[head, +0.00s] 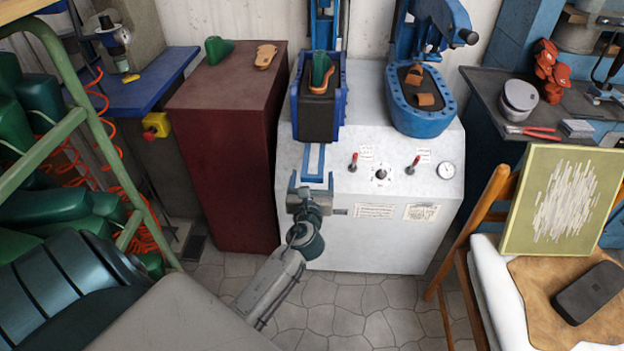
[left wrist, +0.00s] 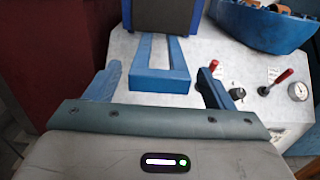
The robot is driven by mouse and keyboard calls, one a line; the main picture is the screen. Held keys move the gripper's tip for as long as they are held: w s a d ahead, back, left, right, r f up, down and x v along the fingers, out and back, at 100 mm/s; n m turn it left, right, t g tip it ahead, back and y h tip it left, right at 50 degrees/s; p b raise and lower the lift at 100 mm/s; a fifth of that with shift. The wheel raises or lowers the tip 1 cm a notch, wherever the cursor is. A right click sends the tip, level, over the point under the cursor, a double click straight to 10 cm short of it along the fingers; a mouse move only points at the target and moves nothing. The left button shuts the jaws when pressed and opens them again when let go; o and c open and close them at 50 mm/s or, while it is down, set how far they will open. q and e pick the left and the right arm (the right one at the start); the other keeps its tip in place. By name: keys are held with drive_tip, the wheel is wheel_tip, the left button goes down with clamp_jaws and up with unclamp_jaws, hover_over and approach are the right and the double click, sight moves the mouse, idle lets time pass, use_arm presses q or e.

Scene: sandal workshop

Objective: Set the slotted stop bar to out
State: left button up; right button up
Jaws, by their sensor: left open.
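The slotted stop bar (head: 314,160) is a flat blue bar with a long slot. It lies on the white machine's top and extends toward me from under the left blue press block. In the left wrist view, the bar (left wrist: 160,82) is in the upper middle, its near end fully visible. My left gripper (head: 311,184) is open and empty at the machine's front. In the left wrist view, its two blue fingers (left wrist: 158,88) stand apart on either side of the bar's near end, with visible gaps. My right gripper is in neither view.
The white machine (head: 388,233) carries two red-tipped levers (head: 353,162) and a gauge (head: 446,170) right of the bar. A blue press block (head: 318,105) stands behind it. A maroon cabinet (head: 228,150) is at left, a wooden chair (head: 465,255) at right.

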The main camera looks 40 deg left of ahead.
use_arm(q)
drive_tip(key=v, duration=1.1)
drive_tip(key=shift+b, duration=0.4)
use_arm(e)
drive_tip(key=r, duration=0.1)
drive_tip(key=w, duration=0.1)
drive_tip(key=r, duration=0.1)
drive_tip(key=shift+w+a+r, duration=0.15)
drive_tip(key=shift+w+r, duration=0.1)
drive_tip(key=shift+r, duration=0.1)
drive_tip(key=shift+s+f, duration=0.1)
